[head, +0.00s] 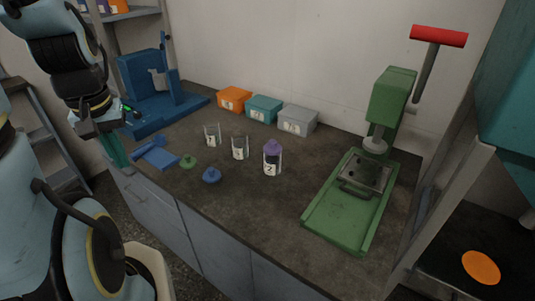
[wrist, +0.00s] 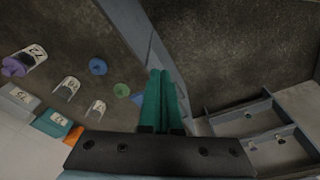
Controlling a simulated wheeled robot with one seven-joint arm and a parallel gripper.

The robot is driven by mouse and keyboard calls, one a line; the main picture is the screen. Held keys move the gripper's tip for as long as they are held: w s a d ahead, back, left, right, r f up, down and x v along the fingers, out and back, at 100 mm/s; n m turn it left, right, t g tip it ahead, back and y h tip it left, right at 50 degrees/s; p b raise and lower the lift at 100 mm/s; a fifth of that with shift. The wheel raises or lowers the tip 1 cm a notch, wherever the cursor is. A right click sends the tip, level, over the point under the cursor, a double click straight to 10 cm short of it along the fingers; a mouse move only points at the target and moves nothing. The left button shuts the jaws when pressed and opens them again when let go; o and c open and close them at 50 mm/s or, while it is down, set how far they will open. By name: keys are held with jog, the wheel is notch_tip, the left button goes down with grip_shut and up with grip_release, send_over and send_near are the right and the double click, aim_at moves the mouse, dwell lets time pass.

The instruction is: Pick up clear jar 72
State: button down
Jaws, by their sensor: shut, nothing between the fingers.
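Three clear jars with white labels stand upright on the dark counter. The right one (head: 272,160) has a purple lid; it also shows at the upper left of the wrist view (wrist: 33,54), where its label may read 72. The middle jar (head: 240,149) and the left jar (head: 212,136) are open-topped; their label numbers are too small to read surely. My gripper (head: 122,165) has teal fingers, shut and empty, at the counter's left front edge, apart from all jars. The fingers also show shut in the wrist view (wrist: 165,75).
A blue lid (head: 211,175), a green lid (head: 188,161) and a blue scoop-like item (head: 155,152) lie before the jars. Orange (head: 234,98), teal (head: 264,109) and grey (head: 298,120) boxes line the wall. A blue machine (head: 150,90) and a green press (head: 340,210) flank the jars.

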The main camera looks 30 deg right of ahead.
aim_at(273, 144)
jog(key=c, duration=1.6)
grip_release()
